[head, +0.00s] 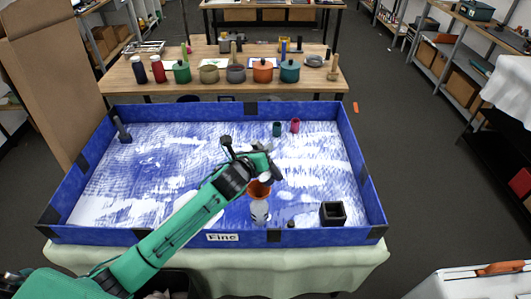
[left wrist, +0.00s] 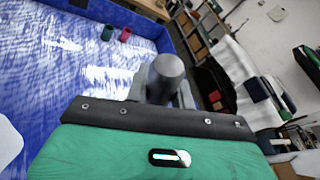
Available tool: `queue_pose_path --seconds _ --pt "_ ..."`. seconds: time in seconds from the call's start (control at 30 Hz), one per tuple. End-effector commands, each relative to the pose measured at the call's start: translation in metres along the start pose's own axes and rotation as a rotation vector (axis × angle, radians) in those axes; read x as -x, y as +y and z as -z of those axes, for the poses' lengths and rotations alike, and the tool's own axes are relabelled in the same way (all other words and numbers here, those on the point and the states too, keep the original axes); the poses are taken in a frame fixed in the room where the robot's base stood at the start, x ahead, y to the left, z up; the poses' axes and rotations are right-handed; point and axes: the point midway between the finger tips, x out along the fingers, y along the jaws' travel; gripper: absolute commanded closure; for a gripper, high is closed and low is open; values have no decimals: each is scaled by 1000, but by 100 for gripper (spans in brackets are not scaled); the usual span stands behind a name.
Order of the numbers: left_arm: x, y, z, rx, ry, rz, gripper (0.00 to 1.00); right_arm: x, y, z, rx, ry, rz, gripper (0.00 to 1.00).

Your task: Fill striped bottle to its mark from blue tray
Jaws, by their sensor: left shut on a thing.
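The blue tray (head: 90,232), labelled "Fine", holds a spread of blue and white material. A pale bottle (head: 260,213) stands upright near its front wall, with an orange funnel (head: 259,190) at its top. Its stripes and mark are too small to make out. My left gripper (head: 268,166) is above and just behind the funnel, shut on a grey round-ended handle (left wrist: 166,76), seen in the left wrist view. The far end of that handle's tool is hidden by my gripper. My right gripper is not in view.
A black square box (head: 333,213) and a small dark piece (head: 291,224) lie right of the bottle. A green cup (head: 277,129) and a red cup (head: 295,125) stand at the back. A dark upright tool (head: 122,131) is at the back left. Mid-left tray is open.

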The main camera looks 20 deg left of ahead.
Motion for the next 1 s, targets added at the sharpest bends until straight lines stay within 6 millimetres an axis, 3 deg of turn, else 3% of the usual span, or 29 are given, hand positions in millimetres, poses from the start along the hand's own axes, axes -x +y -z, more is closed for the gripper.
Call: queue_pose_path --seconds 1.0 --pt "10 29 -3 219 -69 91 100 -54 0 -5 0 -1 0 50"
